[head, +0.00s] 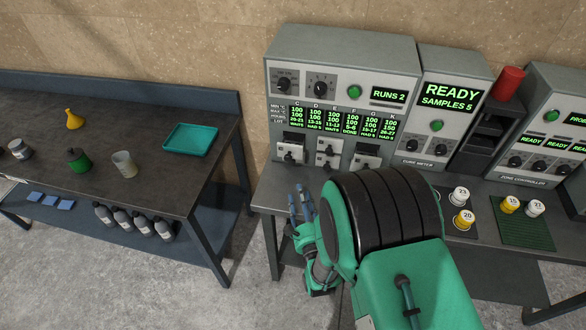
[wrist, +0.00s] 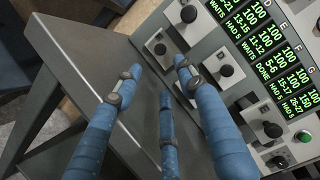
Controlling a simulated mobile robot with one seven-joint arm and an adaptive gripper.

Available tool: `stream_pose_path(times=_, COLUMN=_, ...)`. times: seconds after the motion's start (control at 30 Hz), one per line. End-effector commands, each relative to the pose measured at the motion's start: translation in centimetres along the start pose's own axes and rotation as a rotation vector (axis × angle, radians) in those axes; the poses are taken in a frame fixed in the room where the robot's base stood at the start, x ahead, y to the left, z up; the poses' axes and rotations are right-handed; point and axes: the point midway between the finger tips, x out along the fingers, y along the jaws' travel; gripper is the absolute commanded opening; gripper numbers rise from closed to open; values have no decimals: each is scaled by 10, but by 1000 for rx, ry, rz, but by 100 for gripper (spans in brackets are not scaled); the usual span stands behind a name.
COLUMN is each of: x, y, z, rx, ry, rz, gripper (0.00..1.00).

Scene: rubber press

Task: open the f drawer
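The grey press cabinet (head: 340,50) has a green display (head: 330,117) with lettered columns; the F column reads DONE. Below it are small knobbed drawers in three pairs: left (head: 292,146), middle (head: 328,148) and right (head: 367,153). In the wrist view the middle pair's upper knob (wrist: 225,70) is clear; the lower one is partly hidden by a blue finger. My gripper (head: 301,200) is open and empty, in front of and below the drawers. Its blue fingers (wrist: 160,78) are spread above the bench.
The grey bench (head: 268,193) carries the press, a cube meter (head: 437,95) and a zone controller (head: 530,140). Numbered jars (head: 463,218) stand right of my arm. A red cylinder (head: 507,83) sits behind. A separate dark table (head: 60,140) is left, with a floor gap between.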

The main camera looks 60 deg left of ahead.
Motion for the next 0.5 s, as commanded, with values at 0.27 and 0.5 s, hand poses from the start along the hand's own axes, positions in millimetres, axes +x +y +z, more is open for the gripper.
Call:
stream_pose_path(times=0.27, x=2, y=0, z=0, rx=0, ry=0, rz=0, gripper=40)
stream_pose_path(times=0.5, x=18, y=0, z=0, rx=0, ry=0, rz=-1, gripper=40)
